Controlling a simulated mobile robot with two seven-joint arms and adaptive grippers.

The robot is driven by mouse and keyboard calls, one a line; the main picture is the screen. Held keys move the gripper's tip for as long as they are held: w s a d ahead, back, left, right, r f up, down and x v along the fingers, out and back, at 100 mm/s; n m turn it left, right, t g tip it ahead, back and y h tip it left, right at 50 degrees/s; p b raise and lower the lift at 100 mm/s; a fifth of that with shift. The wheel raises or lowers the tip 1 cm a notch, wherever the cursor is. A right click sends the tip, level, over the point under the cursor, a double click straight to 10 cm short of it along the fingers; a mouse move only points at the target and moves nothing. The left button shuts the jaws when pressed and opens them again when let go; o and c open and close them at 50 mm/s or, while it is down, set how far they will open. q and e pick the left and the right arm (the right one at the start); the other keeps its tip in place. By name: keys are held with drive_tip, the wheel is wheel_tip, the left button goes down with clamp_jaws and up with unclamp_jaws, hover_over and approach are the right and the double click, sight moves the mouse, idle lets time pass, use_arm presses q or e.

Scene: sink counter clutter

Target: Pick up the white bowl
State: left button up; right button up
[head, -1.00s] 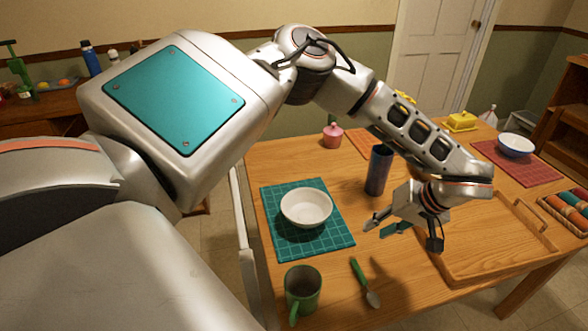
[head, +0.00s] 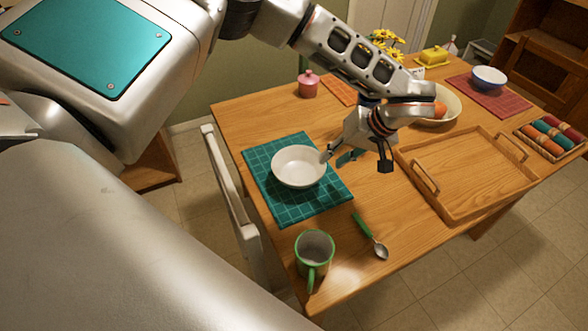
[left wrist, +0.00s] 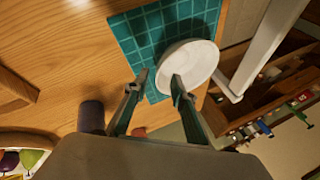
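The white bowl (head: 299,167) stands upright and looks empty on the teal grid mat (head: 285,208) at the table's left side. It also shows in the left wrist view (left wrist: 190,62). My left gripper (head: 336,157) is at the bowl's right rim in the head view. In the left wrist view its fingers (left wrist: 155,90) are apart, with one tip overlapping the bowl's rim and the other outside the bowl over the mat. I cannot tell whether a finger touches the bowl. My right gripper is in neither view.
A wooden tray (head: 465,203) is at right. A dark cup (left wrist: 91,117) stands near the gripper. A chair (head: 228,190) borders the table's left edge.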

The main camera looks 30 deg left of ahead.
sight(321, 167)
use_arm(q)
drive_tip(key=x, duration=0.7)
drive_tip(key=shift+f, duration=0.2)
clamp_jaws()
